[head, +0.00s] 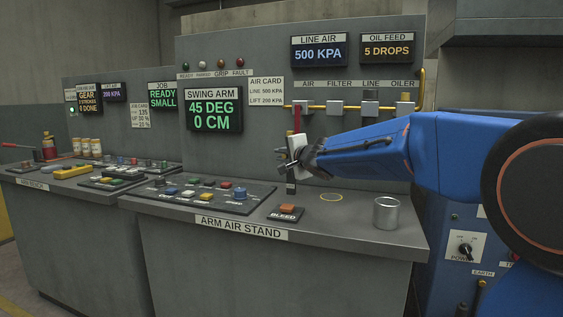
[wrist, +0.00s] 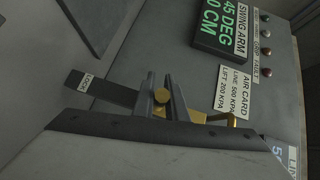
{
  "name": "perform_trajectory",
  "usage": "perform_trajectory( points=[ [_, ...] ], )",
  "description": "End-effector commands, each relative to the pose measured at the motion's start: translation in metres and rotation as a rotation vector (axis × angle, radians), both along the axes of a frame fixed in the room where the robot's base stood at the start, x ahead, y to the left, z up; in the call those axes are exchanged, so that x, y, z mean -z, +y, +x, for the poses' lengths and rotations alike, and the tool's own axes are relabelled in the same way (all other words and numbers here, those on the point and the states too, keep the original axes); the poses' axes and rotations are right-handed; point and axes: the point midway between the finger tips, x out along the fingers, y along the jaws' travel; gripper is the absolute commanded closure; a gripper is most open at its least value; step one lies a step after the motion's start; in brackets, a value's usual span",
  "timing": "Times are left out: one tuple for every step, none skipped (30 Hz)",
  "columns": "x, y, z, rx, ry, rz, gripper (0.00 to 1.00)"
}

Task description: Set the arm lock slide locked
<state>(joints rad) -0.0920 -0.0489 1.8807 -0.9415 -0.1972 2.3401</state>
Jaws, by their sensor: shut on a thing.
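The arm lock slide shows in the wrist view as a dark strip (wrist: 101,89) with a small white label, seemingly reading LOCK, near its left end. A round brass knob (wrist: 162,97) sits between the two fingers of my gripper (wrist: 161,92), which is shut on it. The rest of the strip is hidden behind the fingers and the gripper body. In the head view my gripper (head: 298,151) is at the stand's upright panel, and the lower end of the dark strip (head: 291,188) shows just below it. The slide's exact position along its track is hidden.
The swing arm display (head: 213,110) reads 45 DEG, 0 CM. A red handle (head: 297,118) and yellow air pipe (head: 320,107) are close above my gripper. On the bench below are a BLEED button (head: 287,211), a button panel (head: 198,193) and a metal cup (head: 386,213).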

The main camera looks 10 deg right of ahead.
Motion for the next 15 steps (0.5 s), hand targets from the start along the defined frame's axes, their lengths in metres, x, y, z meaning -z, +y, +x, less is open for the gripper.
perform_trajectory(
  points=[
    [-0.0037, 0.0002, -0.0002, -0.001, -0.004, 0.000, 1.00],
    [-0.0041, 0.0001, -0.0003, 0.000, -0.005, 0.000, 1.00],
    [-0.0044, 0.0001, -0.0002, 0.000, -0.005, 0.001, 1.00],
    [-0.0046, 0.0001, -0.0003, 0.000, -0.005, 0.001, 1.00],
    [-0.0048, 0.0000, -0.0002, 0.000, -0.006, 0.001, 1.00],
    [-0.0050, 0.0000, -0.0002, 0.000, -0.006, 0.001, 1.00],
    [-0.0052, 0.0000, -0.0003, 0.000, -0.006, 0.001, 1.00],
    [-0.0054, 0.0000, -0.0002, 0.000, -0.007, 0.002, 1.00],
    [-0.0057, -0.0001, -0.0002, 0.000, -0.007, 0.002, 1.00],
    [-0.0059, -0.0001, -0.0003, 0.000, -0.007, 0.002, 0.81],
    [-0.0058, -0.0001, -0.0003, 0.000, -0.007, 0.002, 0.74],
    [-0.0055, -0.0002, -0.0002, 0.000, -0.007, 0.002, 0.70],
    [-0.0051, -0.0001, -0.0001, 0.000, -0.006, 0.001, 0.70],
    [-0.0048, -0.0002, -0.0002, 0.000, -0.006, 0.001, 0.70],
    [-0.0045, -0.0002, -0.0001, 0.000, -0.005, 0.001, 0.70]
  ],
)
